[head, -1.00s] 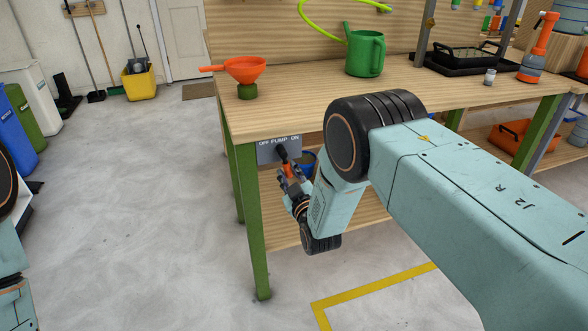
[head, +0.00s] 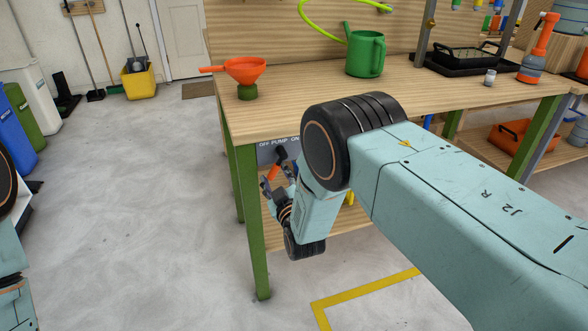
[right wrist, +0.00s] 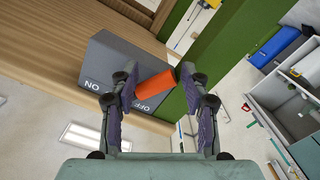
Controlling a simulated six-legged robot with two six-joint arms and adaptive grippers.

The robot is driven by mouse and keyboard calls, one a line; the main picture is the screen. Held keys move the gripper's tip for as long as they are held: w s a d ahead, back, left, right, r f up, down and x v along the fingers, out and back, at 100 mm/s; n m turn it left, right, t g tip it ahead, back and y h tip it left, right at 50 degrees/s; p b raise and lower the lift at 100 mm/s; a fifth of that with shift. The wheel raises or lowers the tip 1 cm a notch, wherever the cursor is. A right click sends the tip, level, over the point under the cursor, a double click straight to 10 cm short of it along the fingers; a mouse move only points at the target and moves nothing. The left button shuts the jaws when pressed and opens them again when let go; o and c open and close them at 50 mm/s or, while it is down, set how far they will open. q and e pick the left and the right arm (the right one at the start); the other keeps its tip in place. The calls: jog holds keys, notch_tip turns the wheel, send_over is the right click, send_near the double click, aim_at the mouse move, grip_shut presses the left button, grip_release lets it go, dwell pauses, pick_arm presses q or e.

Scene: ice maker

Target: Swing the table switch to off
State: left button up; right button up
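The table switch is a grey box (head: 266,151) under the table's front edge, marked OFF at left, PUMP in the middle and ON at right in the head view. Its lever has an orange handle (head: 275,170), now leaning toward the OFF side. My right gripper (head: 277,183) is at the lever, fingers apart on either side of the handle. In the right wrist view the orange handle (right wrist: 155,83) lies across the gap between the fingers, in front of the grey box (right wrist: 112,62); a firm grip does not show. My left gripper is out of view.
The wooden table (head: 300,113) stands above my right gripper, with a green leg (head: 254,220) just left of it. An orange funnel (head: 245,70) and a green watering can (head: 365,54) stand on top.

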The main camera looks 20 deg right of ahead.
jog(key=shift+s+a+r+p, duration=0.25)
jog(key=shift+s+r+p, duration=0.25)
jog(key=shift+s+p, duration=0.35)
jog(key=s+d+f+m+g+p, duration=0.1)
jog(key=s+d+f+g, duration=0.15)
jog(key=s+f, duration=0.4)
jog(key=s+d+f+m+g+p, duration=0.1)
jog(key=s+f+g, duration=0.25)
jog(key=s, duration=0.55)
jog(key=s+d+f+m+g+p, duration=0.1)
jog(key=s+f+m+g, duration=0.15)
jog(key=s+f, duration=0.4)
jog(key=s+d+r+g, duration=0.1)
jog(key=s+r+g, duration=0.1)
jog(key=s, duration=0.7)
jog(key=s+d+r+m+g+p, duration=0.1)
jog(key=s+g, duration=0.3)
jog(key=s, duration=0.5)
jog(key=s+d+r+m+g, duration=0.1)
jog(key=s+d+r+g, duration=0.1)
jog(key=s, duration=0.7)
jog(key=shift+r+g+h, duration=0.3)
jog(key=shift+r+g, duration=0.35)
jog(key=shift+r, duration=0.3)
